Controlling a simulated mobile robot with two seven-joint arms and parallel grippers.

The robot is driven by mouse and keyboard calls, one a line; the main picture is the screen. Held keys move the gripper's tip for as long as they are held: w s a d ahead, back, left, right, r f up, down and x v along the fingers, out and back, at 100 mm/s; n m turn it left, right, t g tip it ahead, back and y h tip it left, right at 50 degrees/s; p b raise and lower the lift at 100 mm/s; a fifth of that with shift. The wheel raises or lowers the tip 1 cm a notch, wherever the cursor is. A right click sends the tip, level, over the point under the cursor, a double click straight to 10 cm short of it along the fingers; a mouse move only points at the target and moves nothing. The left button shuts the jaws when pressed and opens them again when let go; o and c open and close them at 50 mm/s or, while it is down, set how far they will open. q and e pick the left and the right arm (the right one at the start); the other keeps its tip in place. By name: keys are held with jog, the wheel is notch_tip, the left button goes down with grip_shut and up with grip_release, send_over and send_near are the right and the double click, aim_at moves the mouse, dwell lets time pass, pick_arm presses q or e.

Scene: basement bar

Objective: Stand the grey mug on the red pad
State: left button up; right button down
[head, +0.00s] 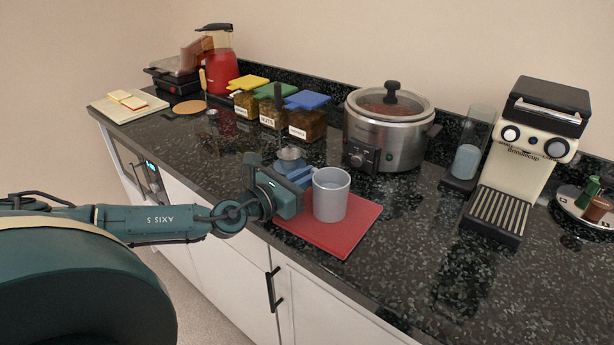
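The grey mug (331,196) is upright over the red pad (346,236), near its middle. Its base appears to rest on the pad, though a small gap cannot be ruled out. My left gripper (291,189) is at the mug's left side, level with its upper half. The gripper covers the side of the mug where a handle might be, and its fingertips are not clear. I cannot tell whether it is shut on the mug. My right gripper is not in view.
Behind the gripper stands a small blue item with a metal top (291,160). A slow cooker (388,128) stands behind the pad. A coffee machine (525,150) and a round tray (572,210) are at right. The counter (430,270) right of the pad is clear.

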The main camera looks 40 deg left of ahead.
pick_arm(q)
jog(key=o, duration=0.4)
jog(key=shift+r, duration=0.15)
jog(key=b+v, duration=0.1)
jog(key=v, duration=0.4)
jog(key=shift+s, duration=0.2)
jog(key=v, duration=0.6)
jog(key=shift+p, duration=0.4)
jog(key=shift+s+a, duration=0.1)
jog(key=shift+s, duration=0.25)
